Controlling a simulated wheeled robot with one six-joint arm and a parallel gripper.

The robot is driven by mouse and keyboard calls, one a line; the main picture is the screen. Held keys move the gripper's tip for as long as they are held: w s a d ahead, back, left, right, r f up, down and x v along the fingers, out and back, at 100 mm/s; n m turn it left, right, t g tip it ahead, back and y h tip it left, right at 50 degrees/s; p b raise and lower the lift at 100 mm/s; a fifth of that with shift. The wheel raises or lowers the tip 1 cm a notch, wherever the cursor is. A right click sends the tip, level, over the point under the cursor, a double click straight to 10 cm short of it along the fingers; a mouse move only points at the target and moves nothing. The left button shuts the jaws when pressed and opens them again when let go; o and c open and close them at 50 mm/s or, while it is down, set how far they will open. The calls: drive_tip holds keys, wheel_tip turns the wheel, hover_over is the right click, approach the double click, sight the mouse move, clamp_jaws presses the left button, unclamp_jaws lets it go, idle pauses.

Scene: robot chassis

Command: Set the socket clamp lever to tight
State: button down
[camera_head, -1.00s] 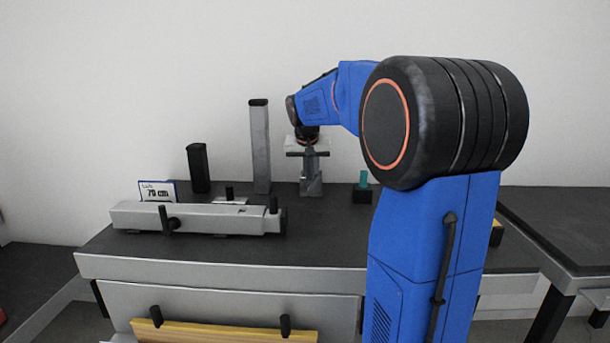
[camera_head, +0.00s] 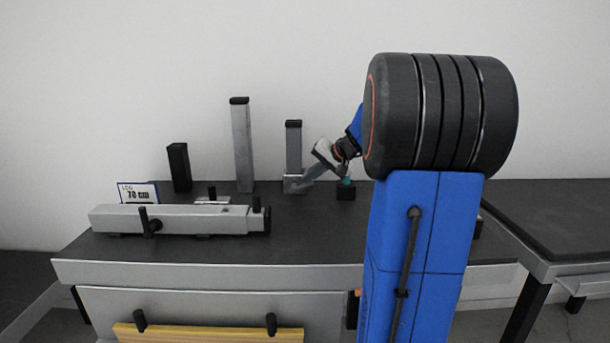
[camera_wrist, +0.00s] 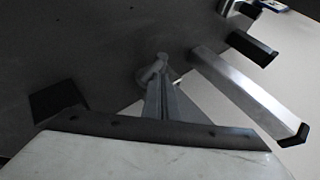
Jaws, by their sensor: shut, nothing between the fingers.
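A grey upright post (camera_head: 293,145) with a black cap stands in a pale metal socket (camera_head: 290,186) at the back of the bench. My gripper (camera_head: 301,187) comes in from the upper right, tilted, with its fingers shut and empty and their tips close to the socket. I cannot tell whether they touch it. In the wrist view, my fingers (camera_wrist: 157,85) point at a small pale grey rounded part, probably at the socket. I cannot make out the clamp lever or its setting for certain.
A tall silver post (camera_head: 241,145) and a short black post (camera_head: 179,168) stand to the left. A teal peg on a black block (camera_head: 346,193) is just right of my gripper. A long grey bar fixture (camera_head: 180,220) with black handles lies in front, beside a sign (camera_head: 138,195).

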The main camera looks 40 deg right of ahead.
drive_tip(key=shift+s+d+f+m+t+y, duration=0.35)
drive_tip(key=shift+d+f+t+y, duration=0.15)
drive_tip(key=shift+f+t+y, duration=0.25)
drive_tip(key=shift+s+d+f, duration=0.25)
drive_tip(key=shift+f, duration=0.35)
drive_tip(key=shift+s+f, duration=0.1)
drive_tip(key=shift+f, duration=0.15)
drive_tip(key=shift+r, duration=0.6)
drive_tip(key=v, duration=1.2)
drive_tip(key=shift+w+r, duration=0.2)
drive_tip(key=shift+r, duration=0.1)
drive_tip(key=shift+a, duration=0.1)
